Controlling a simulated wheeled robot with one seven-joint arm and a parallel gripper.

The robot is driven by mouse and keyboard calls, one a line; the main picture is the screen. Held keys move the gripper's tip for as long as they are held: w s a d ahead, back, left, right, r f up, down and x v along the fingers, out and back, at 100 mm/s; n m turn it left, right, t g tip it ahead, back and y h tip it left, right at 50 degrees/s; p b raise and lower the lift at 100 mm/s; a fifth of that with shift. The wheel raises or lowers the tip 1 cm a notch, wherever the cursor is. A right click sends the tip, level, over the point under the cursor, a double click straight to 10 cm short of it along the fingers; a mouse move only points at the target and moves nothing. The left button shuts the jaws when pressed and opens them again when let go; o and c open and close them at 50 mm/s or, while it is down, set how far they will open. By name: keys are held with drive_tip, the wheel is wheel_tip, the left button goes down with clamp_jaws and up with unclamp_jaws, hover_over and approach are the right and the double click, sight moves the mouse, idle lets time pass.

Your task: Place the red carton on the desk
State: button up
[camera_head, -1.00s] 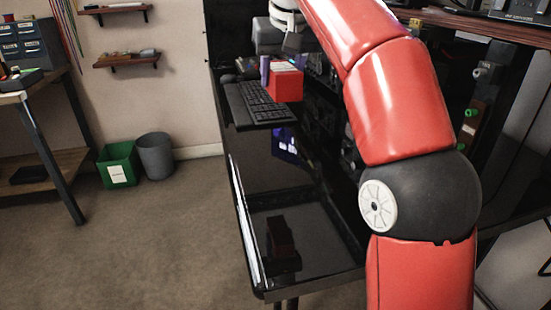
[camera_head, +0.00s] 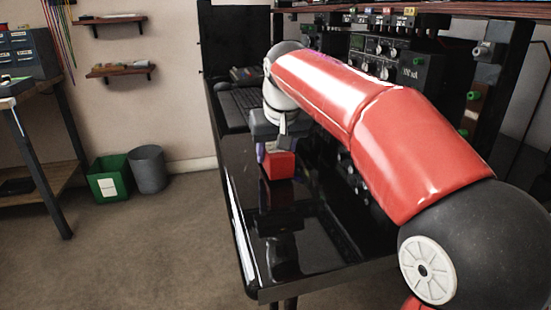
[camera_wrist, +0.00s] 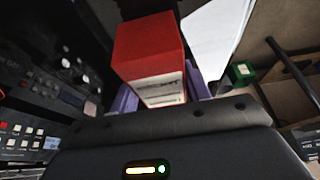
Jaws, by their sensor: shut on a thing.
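The red carton (camera_head: 280,166) is in my gripper (camera_head: 268,156), low over the glossy black desk (camera_head: 290,248). I cannot tell whether its underside touches the desk. In the wrist view the carton (camera_wrist: 150,45) sits between the purple fingers of my gripper (camera_wrist: 163,96), which are shut on it. A pale printed label shows on its near face. In the head view the wrist and my red arm hide part of the carton's surroundings.
A black keyboard (camera_head: 243,104) lies farther back on the desk. A rack of knobbed equipment (camera_head: 385,58) stands along the right side. The front of the desk is clear. A green bin (camera_head: 108,181) and a grey bin (camera_head: 147,170) stand on the floor to the left.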

drive_tip(key=shift+f, duration=0.4)
drive_tip(key=shift+f, duration=0.1)
drive_tip(key=o, duration=1.1)
drive_tip(key=shift+c, duration=0.2)
drive_tip(key=p+v, duration=0.2)
drive_tip(key=v, duration=1)
drive_tip(key=shift+s, duration=0.1)
